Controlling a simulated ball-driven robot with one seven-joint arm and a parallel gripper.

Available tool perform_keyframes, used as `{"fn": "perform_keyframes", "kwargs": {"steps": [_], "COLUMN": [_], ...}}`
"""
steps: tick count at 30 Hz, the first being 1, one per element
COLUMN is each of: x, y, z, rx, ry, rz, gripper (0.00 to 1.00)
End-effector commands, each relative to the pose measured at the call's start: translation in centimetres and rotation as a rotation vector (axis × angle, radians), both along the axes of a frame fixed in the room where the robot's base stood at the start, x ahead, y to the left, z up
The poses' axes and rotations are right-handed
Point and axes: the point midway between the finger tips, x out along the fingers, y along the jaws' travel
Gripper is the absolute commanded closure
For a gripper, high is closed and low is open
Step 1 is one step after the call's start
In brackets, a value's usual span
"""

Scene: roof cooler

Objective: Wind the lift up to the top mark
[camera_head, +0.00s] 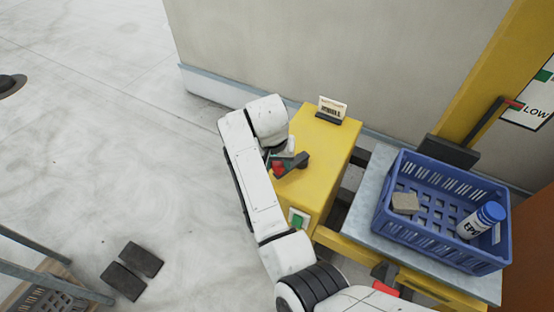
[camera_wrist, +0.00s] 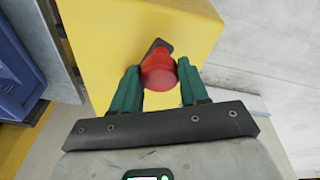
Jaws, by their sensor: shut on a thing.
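The yellow winch box (camera_head: 335,150) stands left of the lift's grey platform (camera_head: 365,205). A red crank knob (camera_head: 278,168) shows at the box's left edge. In the wrist view the red knob (camera_wrist: 158,75) sits between the two green fingers of my gripper (camera_wrist: 158,66), which is shut on it. A dark crank piece (camera_wrist: 157,45) shows just beyond the knob. The top mark is not in view.
A blue crate (camera_head: 385,205) stands on the platform, holding a tan block (camera_head: 405,203) and a blue-capped white bottle (camera_head: 480,220). A small sign (camera_head: 331,110) stands on the winch box. Two dark pads (camera_head: 132,271) lie on the open floor at left.

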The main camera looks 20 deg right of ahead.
Motion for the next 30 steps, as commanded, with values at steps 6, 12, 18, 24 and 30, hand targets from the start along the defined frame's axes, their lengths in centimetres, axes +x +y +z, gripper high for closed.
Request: {"fn": "perform_keyframes", "kwargs": {"steps": [6,12,18,24,30], "x": [-1.6,-2.0,-2.0,-2.5,-3.5], "y": [-0.8,-0.9,-0.9,-1.3,-2.0], "z": [0.0,-0.2,-0.3,-0.1,-0.1], "rx": [-0.004,-0.003,-0.002,-0.004,-0.005], "ry": [0.014,0.012,0.012,0.013,0.013], "rz": [-0.006,-0.006,-0.006,-0.007,-0.007], "gripper": [0.92,0.92,0.92,0.92,0.92]}}
